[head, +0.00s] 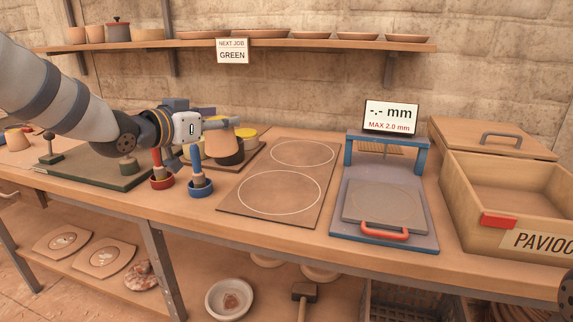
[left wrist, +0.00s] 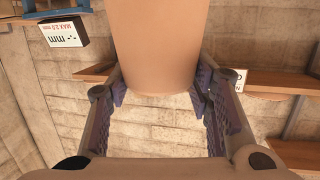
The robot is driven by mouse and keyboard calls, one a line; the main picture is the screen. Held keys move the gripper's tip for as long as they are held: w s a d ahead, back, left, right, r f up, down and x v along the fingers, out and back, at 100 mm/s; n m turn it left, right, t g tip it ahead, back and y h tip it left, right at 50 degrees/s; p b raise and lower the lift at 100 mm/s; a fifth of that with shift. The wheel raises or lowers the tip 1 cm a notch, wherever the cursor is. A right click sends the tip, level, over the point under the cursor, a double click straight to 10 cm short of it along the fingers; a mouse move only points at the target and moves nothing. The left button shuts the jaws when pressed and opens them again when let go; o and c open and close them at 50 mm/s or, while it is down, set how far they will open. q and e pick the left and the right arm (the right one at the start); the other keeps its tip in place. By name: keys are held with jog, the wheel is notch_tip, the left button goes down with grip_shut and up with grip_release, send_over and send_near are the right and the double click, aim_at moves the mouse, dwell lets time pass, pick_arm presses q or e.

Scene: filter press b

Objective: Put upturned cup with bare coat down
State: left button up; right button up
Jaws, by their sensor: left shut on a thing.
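My left gripper (head: 226,124) is shut on a plain tan cup (head: 217,143), above the bench behind the blue pot. In the left wrist view the cup (left wrist: 155,45) sits between the two fingers (left wrist: 158,92), its narrower end toward the picture's bottom. The upside-down sign there suggests that this end points up, so the cup is upturned. No coloured coat shows on the visible side. Other cups with dark and yellow parts (head: 248,133) stand close behind it and overlap it in the head view.
A brown board (head: 232,198) with two empty white circles lies right of the gripper. A gauge press (head: 432,225) with a red handle and a wooden crate (head: 470,185) stand farther right. Red (head: 161,183) and blue (head: 200,188) pots stand near the front edge.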

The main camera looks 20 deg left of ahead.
pick_arm(q)
jog(key=w+d+f, duration=0.2)
jog(key=f, duration=0.2)
jog(key=w+d+f+b, duration=0.1)
jog(key=w+d+f, duration=0.2)
jog(key=f, duration=0.1)
jog(key=w+d+f+b, duration=0.1)
jog(key=w+d+f, duration=0.1)
jog(key=d+f, duration=0.1)
jog(key=shift+w+f, duration=0.25)
jog(key=shift+f, duration=0.6)
jog(key=shift+r, duration=0.15)
pick_arm(e)
jog(key=shift+g, duration=0.7)
jog(key=s+f, duration=0.3)
jog(key=shift+s+f, duration=0.3)
jog(key=shift+s, duration=0.05)
pick_arm(q)
jog(key=o, duration=1.2)
